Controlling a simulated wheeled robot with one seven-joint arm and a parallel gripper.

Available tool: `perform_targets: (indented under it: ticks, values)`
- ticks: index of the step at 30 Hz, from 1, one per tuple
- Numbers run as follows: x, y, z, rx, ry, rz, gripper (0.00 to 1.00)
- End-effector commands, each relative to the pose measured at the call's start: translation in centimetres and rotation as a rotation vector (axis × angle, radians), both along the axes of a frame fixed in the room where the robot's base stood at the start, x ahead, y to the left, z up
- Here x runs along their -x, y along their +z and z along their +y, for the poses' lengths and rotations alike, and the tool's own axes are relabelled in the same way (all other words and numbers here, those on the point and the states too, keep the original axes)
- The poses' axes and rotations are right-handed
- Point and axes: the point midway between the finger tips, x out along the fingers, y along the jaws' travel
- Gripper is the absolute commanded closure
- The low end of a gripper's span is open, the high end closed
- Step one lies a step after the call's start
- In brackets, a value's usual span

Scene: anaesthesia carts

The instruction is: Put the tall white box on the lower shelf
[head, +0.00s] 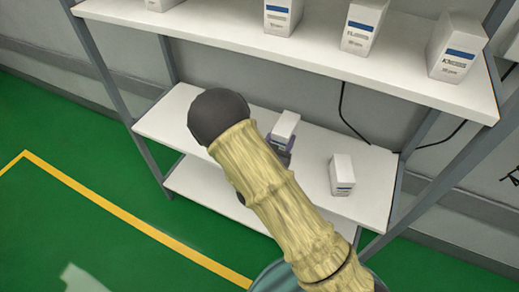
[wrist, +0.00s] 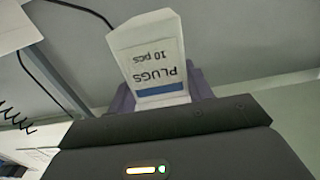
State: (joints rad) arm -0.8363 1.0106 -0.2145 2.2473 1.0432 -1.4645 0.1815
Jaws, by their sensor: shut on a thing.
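A tall white box (head: 286,124) with a blue stripe is between the purple fingers of my gripper (head: 280,143). In the wrist view the box (wrist: 150,58) reads "PLUGS 10 pcs" upside down, and the gripper (wrist: 162,92) is shut on it. In the head view it appears over the white middle shelf board (head: 170,118); whether it touches the board cannot be told. My arm hides part of the gripper and the board.
Another white box (head: 342,175) stands on the middle board, right of the held box. Several boxes stand on the top shelf (head: 230,29), above. A bottom board (head: 205,188) lies underneath. Grey posts (head: 110,85) edge the rack. Bare board shows left of my arm.

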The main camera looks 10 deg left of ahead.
Motion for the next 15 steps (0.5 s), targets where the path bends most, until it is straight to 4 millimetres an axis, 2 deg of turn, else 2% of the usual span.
perform_targets:
  ticks: [1, 4, 15]
  values:
    - [0.0, -0.51, 0.39, -0.003, -0.003, -0.003, 0.75]
    - [0.06, -0.23, 0.78, 0.0, -0.006, -0.002, 0.75]
    - [0.05, -0.16, 0.77, 0.002, -0.007, -0.002, 0.75]
